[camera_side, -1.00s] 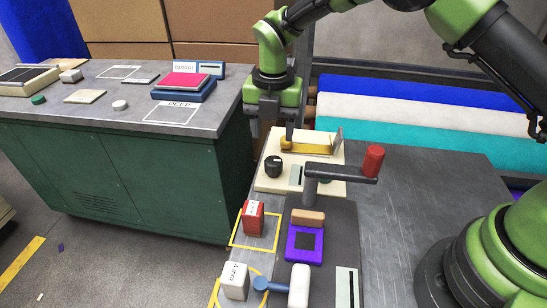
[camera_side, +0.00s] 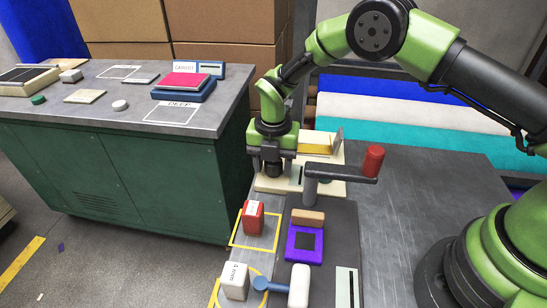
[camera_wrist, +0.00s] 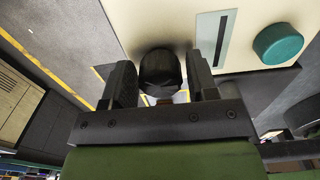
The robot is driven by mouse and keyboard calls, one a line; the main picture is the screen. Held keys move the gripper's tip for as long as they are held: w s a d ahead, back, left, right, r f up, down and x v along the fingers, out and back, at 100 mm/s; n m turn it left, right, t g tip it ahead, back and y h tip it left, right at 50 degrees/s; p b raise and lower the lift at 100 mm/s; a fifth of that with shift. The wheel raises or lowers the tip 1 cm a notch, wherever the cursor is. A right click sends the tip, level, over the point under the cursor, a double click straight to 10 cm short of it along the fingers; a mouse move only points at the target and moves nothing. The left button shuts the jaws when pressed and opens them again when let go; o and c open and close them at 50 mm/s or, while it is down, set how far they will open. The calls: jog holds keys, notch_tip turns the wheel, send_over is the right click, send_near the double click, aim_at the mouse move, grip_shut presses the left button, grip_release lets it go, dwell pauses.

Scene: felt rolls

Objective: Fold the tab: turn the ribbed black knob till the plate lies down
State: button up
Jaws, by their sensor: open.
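The black knob (camera_wrist: 160,72) sits on the cream device (camera_wrist: 262,18) and shows between my two fingers in the wrist view. My gripper (camera_wrist: 160,82) is open, with one finger on each side of the knob and a narrow gap visible at least on the right. In the side view my gripper (camera_side: 272,168) is down over the knob and hides most of it. The device carries a yellow piece (camera_side: 315,144) at its back. A thin plate edge (camera_side: 339,142) appears to stand upright at its right end.
A dark slot (camera_wrist: 222,40) and a teal button (camera_wrist: 278,43) lie on the device right of the knob. A crank with a red handle (camera_side: 373,161) stands close in front. A red block (camera_side: 253,216) is nearer the camera. The right tabletop is clear.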

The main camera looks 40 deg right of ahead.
jog(key=c, duration=0.9)
jog(key=shift+o, duration=0.2)
jog(key=m, duration=0.5)
jog(key=shift+m, duration=0.8)
